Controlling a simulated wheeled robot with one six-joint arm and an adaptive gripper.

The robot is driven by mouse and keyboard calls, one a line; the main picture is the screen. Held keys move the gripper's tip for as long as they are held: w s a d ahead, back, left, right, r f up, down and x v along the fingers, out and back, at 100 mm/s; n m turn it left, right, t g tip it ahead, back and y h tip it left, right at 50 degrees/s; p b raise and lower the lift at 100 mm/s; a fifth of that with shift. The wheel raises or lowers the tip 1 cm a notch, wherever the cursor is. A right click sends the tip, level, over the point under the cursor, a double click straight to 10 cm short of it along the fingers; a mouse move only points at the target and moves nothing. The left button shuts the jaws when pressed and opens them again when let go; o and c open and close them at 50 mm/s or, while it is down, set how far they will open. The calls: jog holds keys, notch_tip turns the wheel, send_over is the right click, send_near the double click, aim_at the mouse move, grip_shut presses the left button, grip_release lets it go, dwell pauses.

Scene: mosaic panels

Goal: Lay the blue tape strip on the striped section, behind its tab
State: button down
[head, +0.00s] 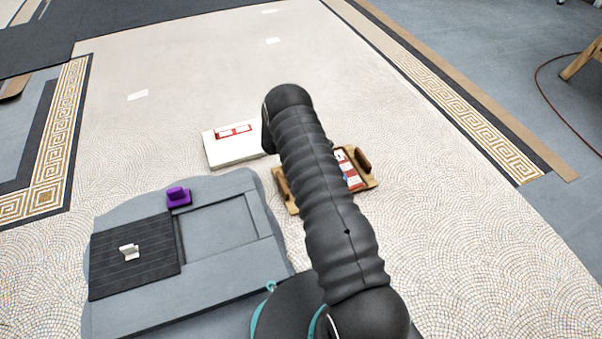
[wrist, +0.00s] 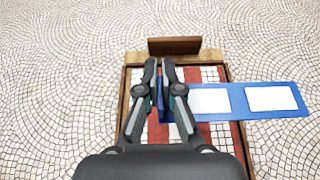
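My gripper (wrist: 160,64) is closed around a blue upright fin of the blue tape strip (wrist: 238,101) in the wrist view. The strip is flat, carries white rectangles, and sticks out to the right past the wooden tray; I cannot tell whether it is clear of the tray. In the head view my arm hides the gripper and most of the strip. The striped section (head: 110,277) is a dark panel with thin lines at the lower left, far from my gripper. A small white tab (head: 129,252) stands on it.
The wooden tray (wrist: 123,97) with red and white tiles lies under my gripper. A grey slab (head: 185,295) bears the striped section, a bare recess and a purple block (head: 178,196). A white slab (head: 240,152) with red-and-white pieces lies behind. Mosaic floor around is open.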

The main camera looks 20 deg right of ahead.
jog(key=w+a+f, duration=0.1)
jog(key=a+f, duration=0.1)
jog(key=a, duration=0.1)
jog(key=w+a+f+b, duration=0.1)
jog(key=w+a+f, duration=0.1)
jog(key=a, duration=0.1)
jog(key=w+a+f, duration=0.1)
jog(key=a+f, duration=0.1)
jog(key=a, duration=0.1)
jog(key=shift+w+a+f+b, duration=0.2)
jog(key=shift+w+a+b, duration=0.1)
jog(key=shift+w+b, duration=0.05)
jog(key=shift+f+b, duration=0.35)
jog(key=shift+f, duration=1.65)
jog(key=shift+f, duration=0.1)
jog(key=c, duration=1.3)
grip_release()
